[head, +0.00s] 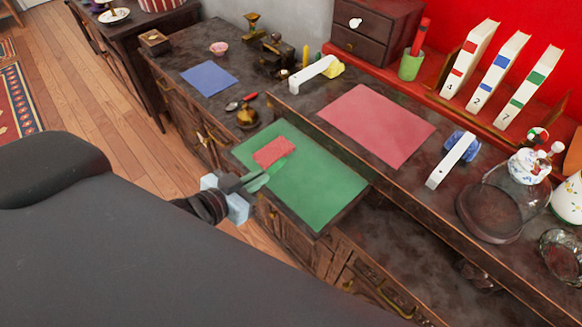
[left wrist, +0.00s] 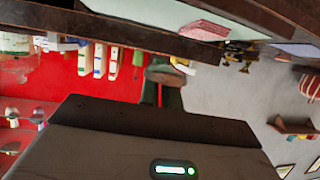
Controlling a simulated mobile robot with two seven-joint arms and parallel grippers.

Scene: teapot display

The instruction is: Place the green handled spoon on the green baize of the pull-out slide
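The pull-out slide with its green baize (head: 318,190) extends from the desk in the head view. My left gripper (head: 262,178) is at the slide's left edge, its green fingers over the baize and beside a small red block or pad (head: 273,151). In the left wrist view its two dark green fingers (left wrist: 161,96) show with a narrow gap. A brown-grey oval (left wrist: 165,74) shows at their tips; I cannot tell whether it is a spoon bowl in the grip. I cannot make out the green handled spoon for sure. My right gripper is not in view.
A red-handled spoon (head: 249,97) and a brass pot (head: 247,118) lie beyond the slide. A blue mat (head: 208,79) and a pink mat (head: 376,125) lie on the desk. White bars (head: 452,160) and a glass dome (head: 495,205) stand right. The baize's right part is clear.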

